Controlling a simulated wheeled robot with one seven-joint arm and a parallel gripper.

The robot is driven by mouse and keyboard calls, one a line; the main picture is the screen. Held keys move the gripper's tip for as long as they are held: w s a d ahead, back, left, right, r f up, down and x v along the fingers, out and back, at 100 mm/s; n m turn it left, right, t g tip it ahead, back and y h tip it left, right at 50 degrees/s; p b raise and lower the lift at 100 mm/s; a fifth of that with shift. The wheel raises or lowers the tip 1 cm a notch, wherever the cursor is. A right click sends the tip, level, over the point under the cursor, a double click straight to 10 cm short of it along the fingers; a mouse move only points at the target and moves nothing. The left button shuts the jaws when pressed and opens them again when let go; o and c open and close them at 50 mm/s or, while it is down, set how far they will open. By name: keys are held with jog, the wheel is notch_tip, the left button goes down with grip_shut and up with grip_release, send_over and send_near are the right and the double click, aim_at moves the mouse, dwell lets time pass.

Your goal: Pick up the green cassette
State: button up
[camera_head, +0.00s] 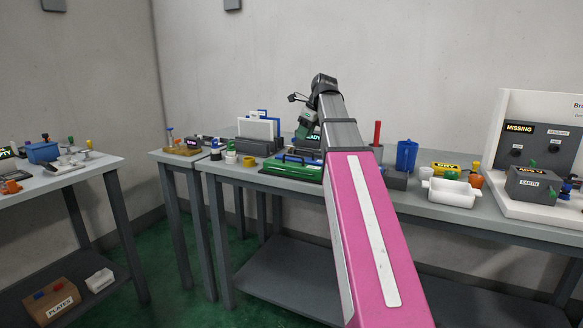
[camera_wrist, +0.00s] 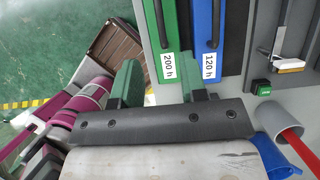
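The green cassette, labelled "200 h" (camera_wrist: 167,40), lies on the table beside a blue cassette labelled "120 h" (camera_wrist: 225,40); each has a dark bar handle. In the head view the green cassette (camera_head: 292,172) is near the table's front edge, with the blue one (camera_head: 302,159) behind it. My gripper (camera_wrist: 165,80) is open, its fingers apart and nothing held between them. In the wrist view the green cassette's labelled end shows between the fingers. In the head view my gripper (camera_head: 306,124) is above the table, and my pink arm hides part of it.
A white panel in a grey rack (camera_head: 258,130) stands behind the cassettes. A grey holder with a red rod (camera_head: 377,135), a blue cup (camera_head: 406,155) and a white tray (camera_head: 451,192) stand to the right. A yellow cup (camera_head: 249,161) and small bottles are to the left.

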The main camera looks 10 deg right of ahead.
aim_at(293, 156)
jog(key=x, duration=0.5)
jog(key=shift+x, duration=2.8)
jog(key=shift+w+a+r, duration=0.1)
jog(key=shift+w+a, duration=0.05)
grip_shut()
